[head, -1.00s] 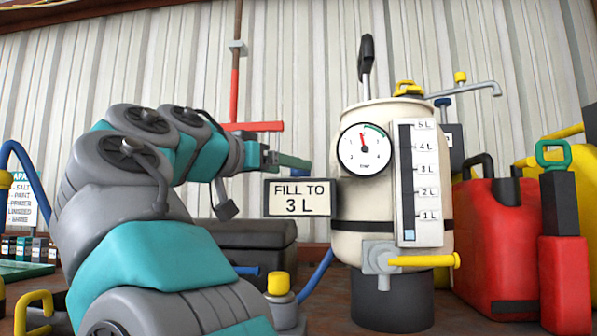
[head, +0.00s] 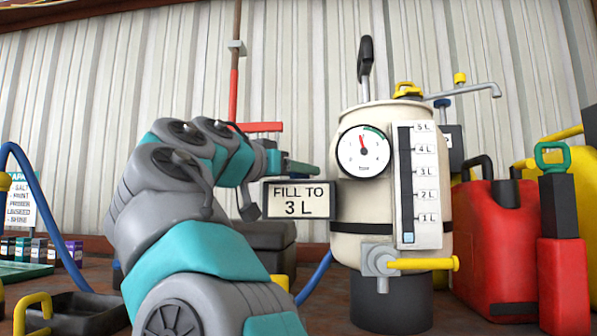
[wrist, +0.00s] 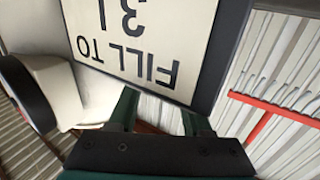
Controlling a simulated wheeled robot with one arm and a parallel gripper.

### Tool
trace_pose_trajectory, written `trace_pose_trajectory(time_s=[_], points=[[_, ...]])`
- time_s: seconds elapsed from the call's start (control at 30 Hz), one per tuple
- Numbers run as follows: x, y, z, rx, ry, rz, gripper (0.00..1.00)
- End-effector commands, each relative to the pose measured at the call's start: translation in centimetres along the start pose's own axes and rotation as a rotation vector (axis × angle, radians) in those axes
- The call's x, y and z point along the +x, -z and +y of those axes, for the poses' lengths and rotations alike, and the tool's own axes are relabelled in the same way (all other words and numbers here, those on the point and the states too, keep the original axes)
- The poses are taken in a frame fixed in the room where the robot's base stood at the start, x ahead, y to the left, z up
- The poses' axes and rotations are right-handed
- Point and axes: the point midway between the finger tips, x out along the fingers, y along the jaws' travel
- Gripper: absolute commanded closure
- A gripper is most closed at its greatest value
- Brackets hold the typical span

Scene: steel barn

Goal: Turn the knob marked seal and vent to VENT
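A cream tank (head: 350,215) stands right of centre in the head view, with a pressure gauge (head: 363,151) and a level scale (head: 420,185) on its front. A yellow knob (head: 407,90) sits on the tank's top; no seal or vent marking is readable on it. My gripper (head: 303,168) is left of the tank, lower than the yellow knob, close to the FILL TO 3 L sign (head: 299,200). In the wrist view my gripper (wrist: 160,115) has its two green fingers apart with nothing between them. The sign fills the top of that view.
A black pump handle (head: 366,60) and a grey spout (head: 470,91) rise from the tank top. A yellow-handled tap (head: 425,263) sticks out low in front. Red cans (head: 492,235) crowd the right. The corrugated wall is behind.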

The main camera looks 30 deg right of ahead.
Motion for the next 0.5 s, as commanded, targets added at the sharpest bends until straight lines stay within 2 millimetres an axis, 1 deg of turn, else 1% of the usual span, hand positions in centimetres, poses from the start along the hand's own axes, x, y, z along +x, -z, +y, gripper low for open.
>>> trace_pose_trajectory(time_s=[0.03, 0.07, 0.37, 0.4, 0.5], points=[[0.00, 0.00, -0.01, 0.000, 0.000, 0.000, 0.60], [-0.01, 0.01, -0.01, 0.000, 0.000, 0.000, 0.64], [-0.02, 0.01, -0.02, 0.000, 0.000, 0.000, 0.97], [-0.01, 0.02, -0.01, 0.000, 0.000, 0.000, 1.00], [-0.02, 0.01, -0.02, 0.000, 0.000, 0.001, 1.00]])
